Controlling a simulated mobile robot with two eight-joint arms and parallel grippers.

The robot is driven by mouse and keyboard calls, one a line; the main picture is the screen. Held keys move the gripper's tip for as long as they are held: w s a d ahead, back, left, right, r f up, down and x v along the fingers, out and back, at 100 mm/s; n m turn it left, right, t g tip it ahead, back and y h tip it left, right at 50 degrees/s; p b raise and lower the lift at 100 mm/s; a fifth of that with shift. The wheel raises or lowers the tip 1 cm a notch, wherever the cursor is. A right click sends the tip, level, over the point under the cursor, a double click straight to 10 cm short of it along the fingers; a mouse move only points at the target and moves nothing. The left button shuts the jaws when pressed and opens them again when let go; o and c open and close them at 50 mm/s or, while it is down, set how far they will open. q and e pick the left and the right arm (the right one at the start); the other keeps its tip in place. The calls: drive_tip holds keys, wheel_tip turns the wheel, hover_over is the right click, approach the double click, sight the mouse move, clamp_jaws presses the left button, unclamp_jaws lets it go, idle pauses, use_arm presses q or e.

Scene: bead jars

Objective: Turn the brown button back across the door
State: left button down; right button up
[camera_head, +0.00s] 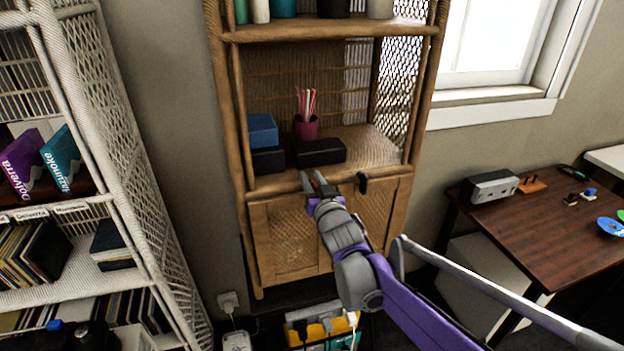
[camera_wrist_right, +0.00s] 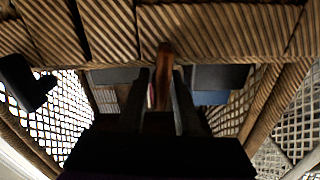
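The brown button (camera_wrist_right: 164,70) shows in the right wrist view as a narrow, glossy brown piece at the cabinet front, by the top of the doors. My right gripper (camera_head: 314,181) is at the upper edge of the wicker doors (camera_head: 291,235). In the wrist view its two dark fingers (camera_wrist_right: 162,88) stand apart, one on each side of the button, with a visible gap on at least one side. In the head view the gripper mostly hides the button. My left gripper is not in view.
A black catch or handle (camera_head: 362,182) sits on the door edge to the right. On the open shelf above are a dark box (camera_head: 320,151), a blue box (camera_head: 262,130) and a maroon cup (camera_head: 306,128) of sticks. A brown table (camera_head: 545,235) stands at the right.

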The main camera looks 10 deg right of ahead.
clamp_jaws()
drive_tip(key=shift+n, duration=0.9)
drive_tip(key=shift+o, duration=1.4)
unclamp_jaws()
